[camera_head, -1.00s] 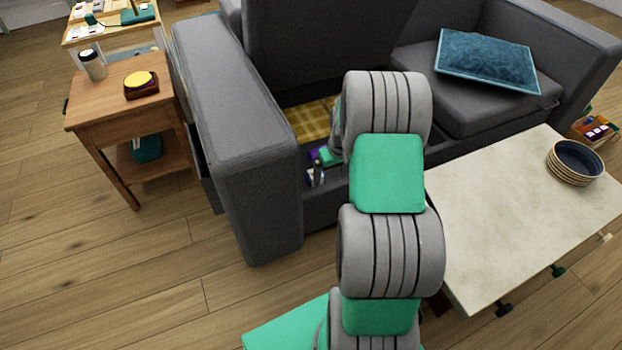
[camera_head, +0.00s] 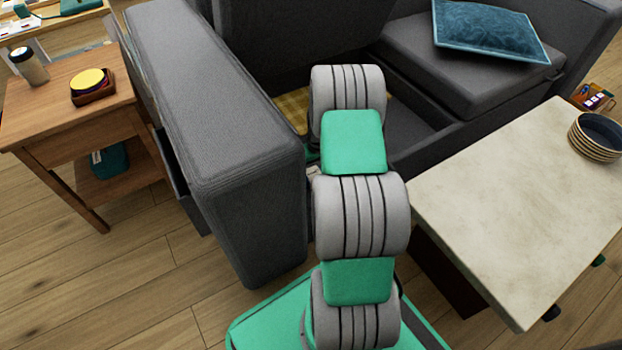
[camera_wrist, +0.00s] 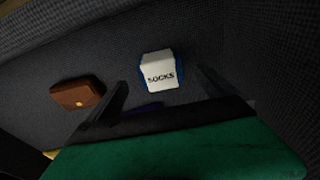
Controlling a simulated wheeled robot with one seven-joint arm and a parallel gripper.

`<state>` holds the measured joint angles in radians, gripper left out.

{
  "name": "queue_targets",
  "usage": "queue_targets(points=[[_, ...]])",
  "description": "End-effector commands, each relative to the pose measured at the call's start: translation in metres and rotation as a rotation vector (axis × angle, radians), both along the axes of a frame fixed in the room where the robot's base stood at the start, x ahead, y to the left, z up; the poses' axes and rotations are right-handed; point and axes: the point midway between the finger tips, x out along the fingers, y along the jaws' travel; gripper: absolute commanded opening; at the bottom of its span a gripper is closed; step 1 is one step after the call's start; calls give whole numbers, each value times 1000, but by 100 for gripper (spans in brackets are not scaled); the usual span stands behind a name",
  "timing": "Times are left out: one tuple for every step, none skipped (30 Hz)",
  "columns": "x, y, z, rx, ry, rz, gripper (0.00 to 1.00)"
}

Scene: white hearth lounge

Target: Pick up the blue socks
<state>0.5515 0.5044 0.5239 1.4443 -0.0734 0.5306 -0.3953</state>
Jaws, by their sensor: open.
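The blue socks (camera_wrist: 161,72) show in the wrist view as a small blue bundle with a white label band reading "SOCKS". They lie on a dark grey surface inside the sofa's storage space. My gripper (camera_wrist: 170,92) is open, its two dark fingers pointing toward the socks from either side of them in the picture. The socks appear clear of the fingers, with nothing between the fingertips. In the head view my arm hides the gripper and the socks.
A brown wallet-like item (camera_wrist: 77,95) lies left of the socks. The grey sofa (camera_head: 215,130) has a thick arm close to my arm. A pale-topped table (camera_head: 520,200) stands on the right, a wooden side table (camera_head: 60,125) on the left.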

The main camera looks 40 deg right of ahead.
Motion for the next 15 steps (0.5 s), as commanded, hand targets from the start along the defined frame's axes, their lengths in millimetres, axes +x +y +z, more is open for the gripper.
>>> queue_targets(points=[[2,0,-16,1,2,1,96],[3,0,-22,1,1,1,96],[5,0,-31,1,2,1,96],[6,0,-35,1,2,1,96],[7,0,-38,1,1,1,96],[8,0,-42,1,1,2,96],[8,0,-43,1,1,2,96],[9,1,-43,1,1,2,96],[9,1,-42,0,0,2,96],[9,1,-41,0,0,3,96],[9,1,-41,1,0,3,96],[9,1,-40,1,1,3,96],[9,1,-40,1,1,3,96],[9,1,-40,1,1,3,94],[9,1,-40,0,1,4,91]])
